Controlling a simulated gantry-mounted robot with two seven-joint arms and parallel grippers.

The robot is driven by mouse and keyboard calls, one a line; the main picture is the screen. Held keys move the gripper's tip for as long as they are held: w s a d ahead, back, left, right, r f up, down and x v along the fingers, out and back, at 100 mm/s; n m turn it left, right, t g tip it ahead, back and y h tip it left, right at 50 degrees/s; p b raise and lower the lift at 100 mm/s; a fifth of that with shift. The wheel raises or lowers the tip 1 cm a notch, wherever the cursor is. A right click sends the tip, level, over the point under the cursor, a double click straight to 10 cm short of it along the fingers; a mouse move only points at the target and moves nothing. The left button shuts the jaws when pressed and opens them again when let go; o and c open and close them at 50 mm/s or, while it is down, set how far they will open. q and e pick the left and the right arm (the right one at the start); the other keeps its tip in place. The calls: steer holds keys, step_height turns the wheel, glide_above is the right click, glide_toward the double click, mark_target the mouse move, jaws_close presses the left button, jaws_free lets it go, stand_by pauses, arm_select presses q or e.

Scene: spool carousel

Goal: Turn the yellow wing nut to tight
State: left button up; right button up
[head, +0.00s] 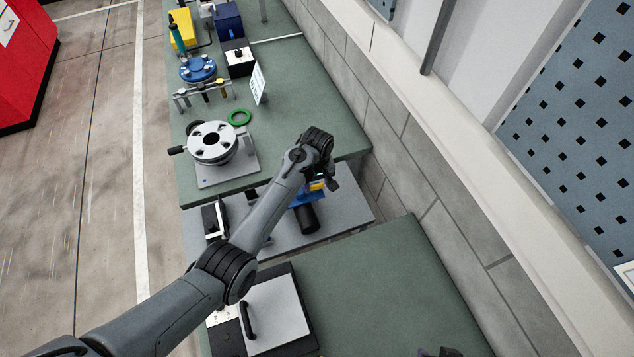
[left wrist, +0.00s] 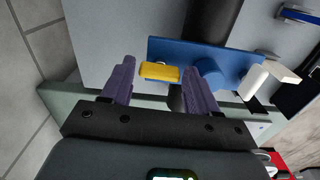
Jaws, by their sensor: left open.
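The yellow wing nut (left wrist: 160,72) shows in the left wrist view as a short bar lying crosswise in front of a blue plate (left wrist: 222,66). My left gripper (left wrist: 164,66) is open, with one purple finger on each side of the wing nut. A gap shows between the wing nut and each finger. In the head view the yellow wing nut (head: 317,186) is a small patch by my left gripper (head: 331,180), partly hidden by my wrist. A dark purple-tipped part at the bottom edge looks like my right gripper (head: 440,352), too cropped to read.
A black cylinder (head: 307,219) stands out from the blue fixture on the grey plate. A white lever (left wrist: 262,82) stands right of the blue plate in the left wrist view. A round silver carousel (head: 212,142) and green ring (head: 239,117) sit beyond.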

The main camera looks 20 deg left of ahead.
arm_select(q)
steer(key=c, duration=0.8)
